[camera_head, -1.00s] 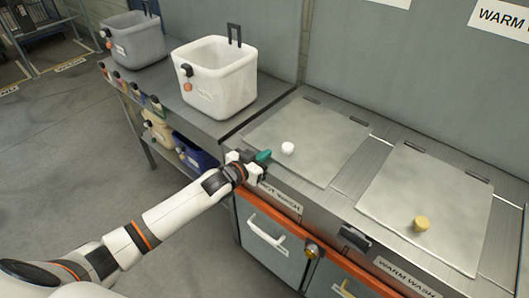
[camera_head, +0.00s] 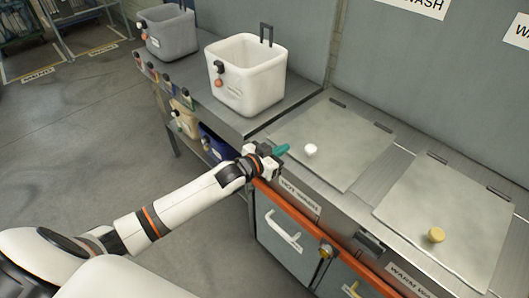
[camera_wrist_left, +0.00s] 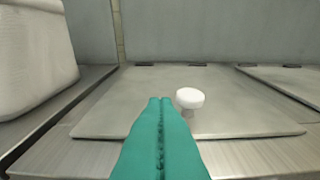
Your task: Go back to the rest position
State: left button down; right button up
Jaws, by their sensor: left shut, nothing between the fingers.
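My left gripper (camera_head: 281,150) reaches in from the left and hovers near the front left corner of the hot wash lid (camera_head: 335,135). Its teal fingers are shut with nothing between them; they also show in the left wrist view (camera_wrist_left: 160,105). A white knob (camera_head: 311,150) stands on that lid just beyond the fingertips, apart from them. In the left wrist view the white knob (camera_wrist_left: 190,98) is to the right of the fingertips. My right gripper is not in view.
A white bin (camera_head: 245,75) and a grey bin (camera_head: 170,35) stand on the counter at the left. The warm wash lid (camera_head: 445,215) with a yellow knob (camera_head: 436,235) is at the right. Cabinet doors with a handle (camera_head: 283,232) are below. The grey floor (camera_head: 75,130) at left is clear.

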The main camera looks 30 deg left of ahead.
pick_arm(q)
jog(key=v, duration=0.7)
jog(key=s+a+f+n+g+y, duration=0.1)
jog(key=a+f+y, duration=0.15)
jog(key=f, duration=0.55)
jog(key=s+a+f+n+g+y, duration=0.1)
jog(key=a+f, duration=0.2)
jog(key=f, duration=0.6)
jog(key=s+a+f+g+y, duration=0.1)
jog(key=s+f+g, duration=0.1)
jog(key=s+f, duration=0.45)
jog(key=s+f+g+y, duration=0.15)
jog(key=s+f, duration=0.25)
jog(key=f, duration=0.5)
jog(key=s+d+f+g, duration=0.2)
jog(key=s+f, duration=0.4)
jog(key=s, duration=0.5)
jog(key=s+d+f+g, duration=0.3)
jog(key=s+f, duration=0.3)
jog(key=s, duration=0.5)
jog(key=s+d+f+g, duration=0.2)
jog(key=s+f, duration=0.4)
jog(key=s, duration=0.5)
jog(key=shift+d+f+g+h+b, duration=0.2)
jog(key=shift+g+h+b, duration=0.15)
jog(key=shift+g, duration=0.2)
